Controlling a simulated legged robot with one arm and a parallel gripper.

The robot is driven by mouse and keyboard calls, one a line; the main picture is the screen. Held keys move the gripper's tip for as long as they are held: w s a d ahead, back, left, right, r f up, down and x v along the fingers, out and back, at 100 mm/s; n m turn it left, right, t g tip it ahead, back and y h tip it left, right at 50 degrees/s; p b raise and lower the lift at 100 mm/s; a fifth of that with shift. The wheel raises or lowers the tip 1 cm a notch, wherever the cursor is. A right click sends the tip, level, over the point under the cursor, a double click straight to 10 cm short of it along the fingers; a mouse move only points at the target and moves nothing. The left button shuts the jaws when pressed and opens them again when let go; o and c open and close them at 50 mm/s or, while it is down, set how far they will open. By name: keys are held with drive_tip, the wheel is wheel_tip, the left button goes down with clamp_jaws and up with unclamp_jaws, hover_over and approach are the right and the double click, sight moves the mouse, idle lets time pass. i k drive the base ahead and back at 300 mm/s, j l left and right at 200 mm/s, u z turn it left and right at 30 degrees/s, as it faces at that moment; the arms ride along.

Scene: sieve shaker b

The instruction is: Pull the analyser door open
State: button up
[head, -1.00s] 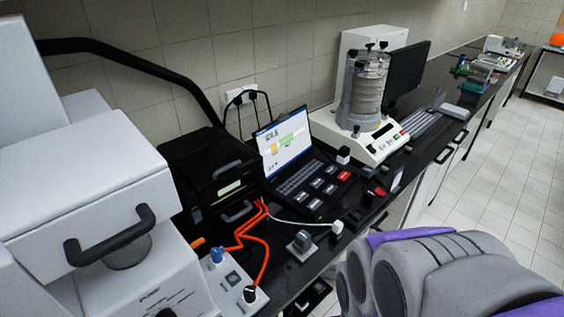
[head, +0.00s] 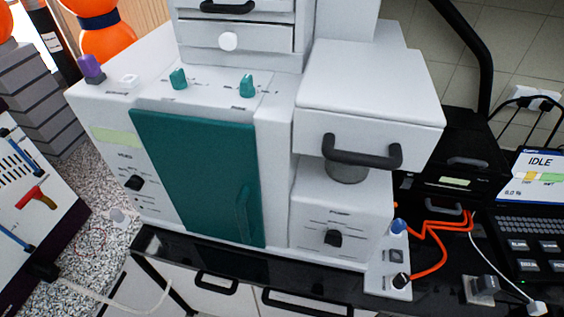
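The analyser (head: 275,150) is a large white machine on the black bench in the head view. Its door (head: 190,165) is a teal panel on the front, left of the middle, and it looks shut. A slim upright teal handle (head: 243,212) sits on the door's lower right side. My gripper is not in view, so its state and its place relative to the door are hidden.
A white box with a black handle (head: 362,157) juts out right of the door. Orange cables (head: 432,232) and a laptop (head: 535,180) lie farther right. Drawers with black handles (head: 215,282) are below the black bench edge (head: 250,258). A board with tools (head: 30,210) stands at left.

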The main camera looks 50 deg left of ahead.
sight(208, 168)
drive_tip(key=u, duration=2.55)
drive_tip(key=k+j+u, duration=0.2)
drive_tip(key=k+u, duration=0.2)
drive_tip(key=k, duration=0.15)
